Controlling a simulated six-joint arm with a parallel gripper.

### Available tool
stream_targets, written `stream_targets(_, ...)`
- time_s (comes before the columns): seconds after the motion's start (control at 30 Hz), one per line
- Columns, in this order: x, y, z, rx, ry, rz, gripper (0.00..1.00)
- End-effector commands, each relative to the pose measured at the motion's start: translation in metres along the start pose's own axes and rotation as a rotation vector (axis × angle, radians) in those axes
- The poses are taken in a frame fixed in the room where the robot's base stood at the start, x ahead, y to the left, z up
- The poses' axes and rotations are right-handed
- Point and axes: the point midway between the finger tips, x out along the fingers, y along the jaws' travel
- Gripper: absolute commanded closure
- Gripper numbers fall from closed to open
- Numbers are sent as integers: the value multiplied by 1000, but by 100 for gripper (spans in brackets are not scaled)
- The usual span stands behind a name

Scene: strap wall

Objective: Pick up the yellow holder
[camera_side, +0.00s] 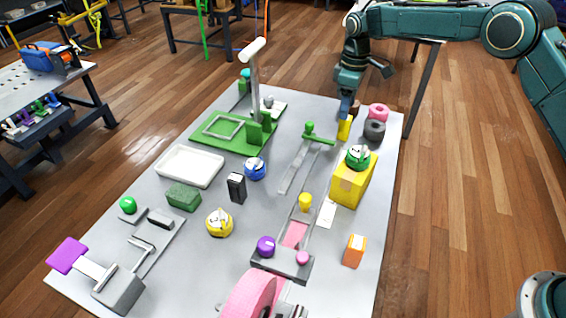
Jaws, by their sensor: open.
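A small upright yellow piece (344,128), which looks like the yellow holder, stands near the back right of the grey board. My gripper (346,112) points down directly above it, with the fingertips close to its top. The jaws are open. The fingers overlap the top of the piece in this view, so I cannot tell whether they are around it or just above it.
Dark grey (375,130) and pink (378,112) rings lie just right of the yellow piece. A green-handled lever (318,138) is to its left. A yellow box (345,190) with a green-topped item (358,157) stands in front.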

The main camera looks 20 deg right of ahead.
Motion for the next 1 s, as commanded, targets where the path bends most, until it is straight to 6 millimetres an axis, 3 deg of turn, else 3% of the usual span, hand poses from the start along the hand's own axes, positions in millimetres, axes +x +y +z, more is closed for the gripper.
stream_targets(0.17, 16, 0, 0, 0, -1, -1, 47)
stream_targets(0.57, 25, -1, 1, 0, -1, -1, 47)
stream_targets(1.0, 68, -4, 2, 0, 0, 0, 47)
